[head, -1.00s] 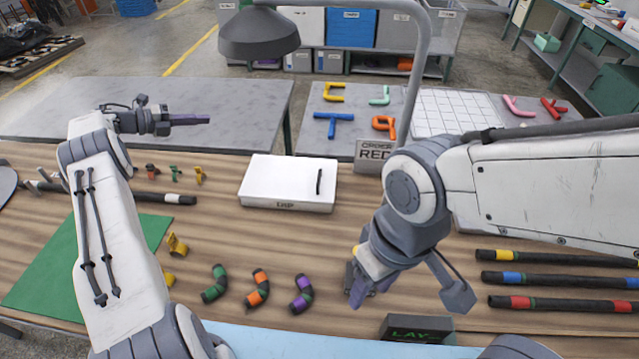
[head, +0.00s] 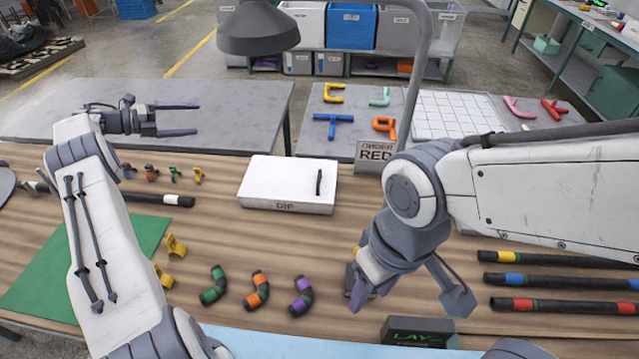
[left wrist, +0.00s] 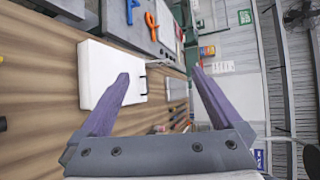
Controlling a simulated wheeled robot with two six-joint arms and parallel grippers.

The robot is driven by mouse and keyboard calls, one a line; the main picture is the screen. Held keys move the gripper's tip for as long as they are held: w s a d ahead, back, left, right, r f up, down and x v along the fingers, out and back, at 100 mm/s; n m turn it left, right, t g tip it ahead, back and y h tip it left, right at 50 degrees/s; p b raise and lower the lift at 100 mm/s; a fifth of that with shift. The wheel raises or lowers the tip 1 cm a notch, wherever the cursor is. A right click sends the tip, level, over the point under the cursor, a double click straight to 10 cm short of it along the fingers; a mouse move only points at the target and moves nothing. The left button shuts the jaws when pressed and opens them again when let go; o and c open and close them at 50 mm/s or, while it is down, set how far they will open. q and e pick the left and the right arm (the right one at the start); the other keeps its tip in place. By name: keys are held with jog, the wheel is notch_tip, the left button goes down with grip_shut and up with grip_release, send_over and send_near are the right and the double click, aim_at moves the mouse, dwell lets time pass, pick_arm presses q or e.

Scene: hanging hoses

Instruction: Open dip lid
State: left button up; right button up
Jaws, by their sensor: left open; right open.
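The white dip box (head: 275,187) sits on the wooden table with its flat lid on, and "DIP" is written on its front. A dark handle (head: 319,182) stands on the lid toward the right. The box also shows at the left in the left wrist view (left wrist: 97,68). My left gripper (head: 196,118) is open and empty, above and to the left of the box, apart from it. Its two purple fingers show spread in the left wrist view (left wrist: 160,85). My right gripper (head: 355,290) points down in front of and right of the box; its fingers partly hide each other.
Curved hose pieces (head: 258,291) lie in front of the box. Small fittings (head: 174,174) and a black hose (head: 160,198) lie to its left. Banded hoses (head: 555,281) lie at the right. An order sign (head: 375,157) and lamp post stand behind the box.

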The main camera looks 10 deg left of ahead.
pick_arm(q)
jog(key=shift+b+v, duration=0.45)
jog(key=shift+v, duration=1.65)
